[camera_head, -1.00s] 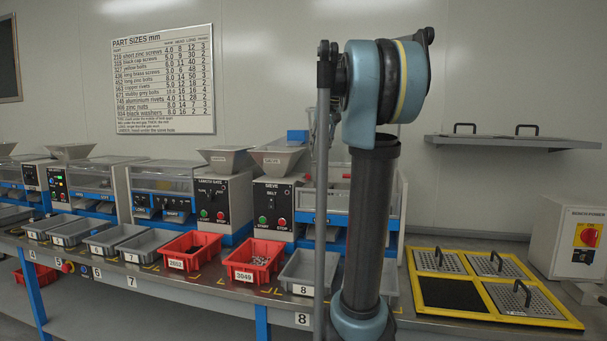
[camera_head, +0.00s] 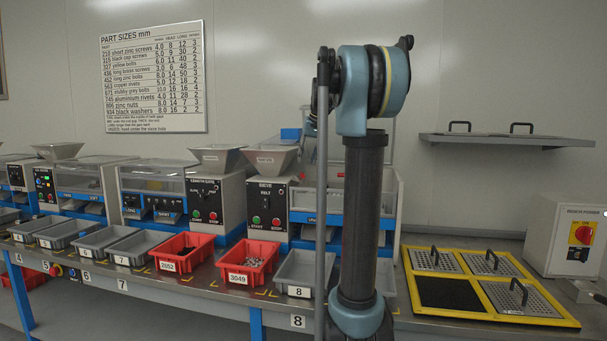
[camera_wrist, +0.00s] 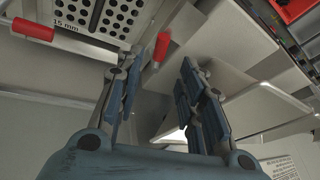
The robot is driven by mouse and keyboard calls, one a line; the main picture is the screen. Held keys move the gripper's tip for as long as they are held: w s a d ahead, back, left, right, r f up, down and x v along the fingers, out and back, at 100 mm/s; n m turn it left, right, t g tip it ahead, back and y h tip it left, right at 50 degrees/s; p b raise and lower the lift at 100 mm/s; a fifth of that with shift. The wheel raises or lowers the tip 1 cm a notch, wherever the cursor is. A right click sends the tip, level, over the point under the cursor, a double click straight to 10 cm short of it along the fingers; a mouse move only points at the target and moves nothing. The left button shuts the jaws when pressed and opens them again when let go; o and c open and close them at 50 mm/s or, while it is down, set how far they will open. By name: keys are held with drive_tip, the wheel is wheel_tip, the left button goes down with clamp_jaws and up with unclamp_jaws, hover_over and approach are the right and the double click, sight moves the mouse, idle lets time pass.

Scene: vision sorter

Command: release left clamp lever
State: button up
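In the wrist view two red-handled levers show. One red handle (camera_wrist: 34,29) is at the upper left, beside a perforated plate (camera_wrist: 113,14) marked 15 mm. The other red handle (camera_wrist: 162,47) stands just beyond the space between my fingertips. I cannot tell for sure which is the left clamp lever. My gripper (camera_wrist: 153,72) is open, its two blue-padded fingers apart, with nothing between them. No contact with either lever shows. In the head view my arm hides part of the machines, and neither the gripper nor the levers can be made out.
The sieve machine (camera_head: 268,207) stands on the bench behind red bins (camera_head: 247,266) and grey bins (camera_head: 305,272). A yellow-framed panel with handled plates (camera_head: 465,259) lies right of my arm. A wall shelf (camera_head: 505,140) hangs above it. Pale metal walls crowd the gripper's right side.

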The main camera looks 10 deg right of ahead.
drive_tip(key=shift+x, duration=3.6)
clamp_jaws()
